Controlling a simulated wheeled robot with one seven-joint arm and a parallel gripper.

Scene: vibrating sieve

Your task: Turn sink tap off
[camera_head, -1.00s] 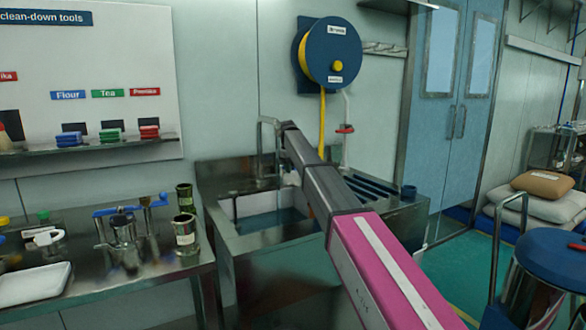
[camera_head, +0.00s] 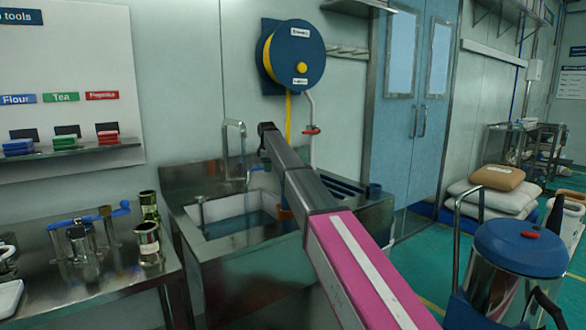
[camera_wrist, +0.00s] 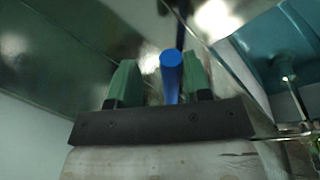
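The sink tap (camera_head: 235,150) is a grey upside-down U spout at the back of the steel sink (camera_head: 205,240), which has blue-looking water in its basin. My arm reaches towards the tap, with its far end just right of the spout; my fingers are hidden in the head view. In the wrist view, my gripper (camera_wrist: 158,64) has two green fingers apart. A blue rounded bar (camera_wrist: 171,72) shows between them, closer to the right finger, with a gap on the left. I cannot tell whether this bar is the tap's handle, or whether water is running.
A blue hose reel (camera_head: 294,55) hangs on the wall above the sink, with a yellow hose and a red-handled valve (camera_head: 312,131). A steel bench (camera_head: 110,285) with metal vessels stands left. A blue-lidded vessel (camera_head: 518,245) stands at right. Green floor is clear between.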

